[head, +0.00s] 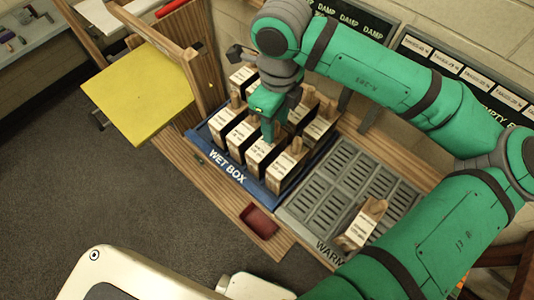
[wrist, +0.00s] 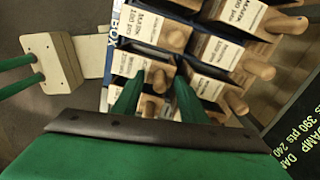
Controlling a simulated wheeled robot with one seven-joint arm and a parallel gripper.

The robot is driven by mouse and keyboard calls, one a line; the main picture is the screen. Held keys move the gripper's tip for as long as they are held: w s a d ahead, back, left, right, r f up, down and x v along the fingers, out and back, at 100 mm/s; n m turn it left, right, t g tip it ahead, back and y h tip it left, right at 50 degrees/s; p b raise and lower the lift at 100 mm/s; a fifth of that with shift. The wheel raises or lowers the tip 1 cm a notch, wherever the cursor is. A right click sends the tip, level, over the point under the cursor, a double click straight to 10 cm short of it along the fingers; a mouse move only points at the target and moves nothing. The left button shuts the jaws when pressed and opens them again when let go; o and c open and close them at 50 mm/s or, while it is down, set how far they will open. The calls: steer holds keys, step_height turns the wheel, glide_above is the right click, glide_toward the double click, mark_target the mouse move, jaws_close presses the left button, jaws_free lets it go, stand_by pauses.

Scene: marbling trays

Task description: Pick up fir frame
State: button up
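Several frames with white labels and wooden handles stand in rows in the blue wet box (head: 232,175). The label text is too small or blurred for me to tell which one is the fir frame. My gripper (head: 268,138) is over the middle of the box, pointing down among the frames. In the wrist view its two green fingers (wrist: 157,82) are apart, with a wooden handle (wrist: 158,76) between or just beyond their tips. I cannot tell whether they touch it. My gripper hides part of the frames below it.
A grey slatted warm rack (head: 320,193) is right of the box, with one labelled frame (head: 363,224) on it. A small red tray (head: 259,221) lies at the bench's front edge. A yellow board (head: 137,95) is at the left. Dark signs (head: 440,62) line the wall behind.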

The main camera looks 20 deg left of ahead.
steer(key=shift+c, duration=0.6)
jaws_close()
steer(key=shift+r, duration=0.1)
